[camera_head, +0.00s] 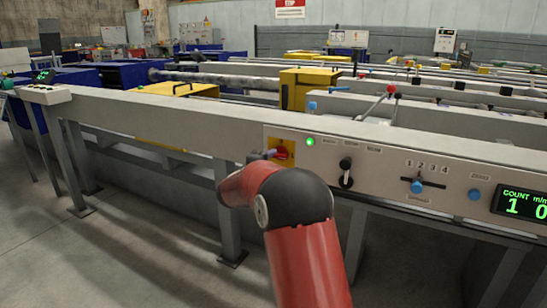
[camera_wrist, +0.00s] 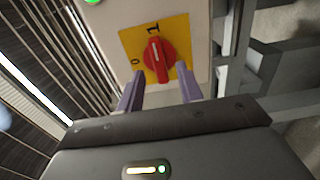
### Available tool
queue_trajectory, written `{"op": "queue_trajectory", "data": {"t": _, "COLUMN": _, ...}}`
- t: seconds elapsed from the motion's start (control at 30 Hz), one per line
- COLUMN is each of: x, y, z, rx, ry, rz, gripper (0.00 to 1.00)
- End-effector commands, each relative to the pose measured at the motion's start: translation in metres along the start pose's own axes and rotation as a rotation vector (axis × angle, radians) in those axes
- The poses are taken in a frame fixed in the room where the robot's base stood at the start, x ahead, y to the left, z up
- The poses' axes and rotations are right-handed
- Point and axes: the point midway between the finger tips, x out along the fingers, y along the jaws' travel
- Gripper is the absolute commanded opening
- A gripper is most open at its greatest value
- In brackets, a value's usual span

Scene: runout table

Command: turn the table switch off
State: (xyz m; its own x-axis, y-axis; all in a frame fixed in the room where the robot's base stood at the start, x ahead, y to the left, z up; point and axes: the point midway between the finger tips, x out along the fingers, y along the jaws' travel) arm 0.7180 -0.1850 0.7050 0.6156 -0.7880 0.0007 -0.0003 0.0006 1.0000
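The table switch is a red rotary knob (camera_wrist: 155,60) on a yellow plate marked 0 and 1. Its white line points to the 1. In the head view, the yellow plate with the red knob (camera_head: 282,153) sits on the table's front panel, partly covered by my gripper. My gripper (camera_wrist: 158,73) is open, its two purple fingers apart with the knob ahead between their tips. The fingers look clear of the knob, but I cannot tell the exact gap. In the head view my red arm hides most of the gripper.
A green lamp (camera_head: 310,141) glows right of the switch. Further right on the panel are a black lever (camera_head: 346,172), a blue-knobbed slider (camera_head: 417,186), a blue button (camera_head: 474,195) and a lit count display (camera_head: 522,204). The table's legs (camera_head: 230,228) stand below; open floor lies at left.

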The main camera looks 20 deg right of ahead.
Motion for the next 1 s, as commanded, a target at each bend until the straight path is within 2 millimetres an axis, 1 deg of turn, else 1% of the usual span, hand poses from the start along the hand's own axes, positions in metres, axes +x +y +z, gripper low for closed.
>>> {"op": "queue_trajectory", "data": {"t": 0.03, "x": 0.009, "y": 0.001, "z": 0.001, "rx": 0.001, "ry": -0.004, "rz": 0.000, "gripper": 0.36}}
{"op": "queue_trajectory", "data": {"t": 0.2, "x": 0.028, "y": 0.001, "z": 0.001, "rx": 0.000, "ry": -0.001, "rz": -0.001, "gripper": 0.36}}
{"op": "queue_trajectory", "data": {"t": 0.33, "x": 0.033, "y": 0.000, "z": 0.000, "rx": 0.000, "ry": 0.000, "rz": -0.001, "gripper": 0.36}}
{"op": "queue_trajectory", "data": {"t": 0.57, "x": 0.033, "y": 0.000, "z": 0.000, "rx": 0.000, "ry": 0.000, "rz": -0.001, "gripper": 0.36}}
{"op": "queue_trajectory", "data": {"t": 0.83, "x": 0.033, "y": 0.000, "z": 0.000, "rx": 0.000, "ry": 0.000, "rz": -0.001, "gripper": 0.01}}
{"op": "queue_trajectory", "data": {"t": 1.0, "x": 0.033, "y": 0.000, "z": 0.000, "rx": -0.002, "ry": -0.001, "rz": -0.001, "gripper": 0.00}}
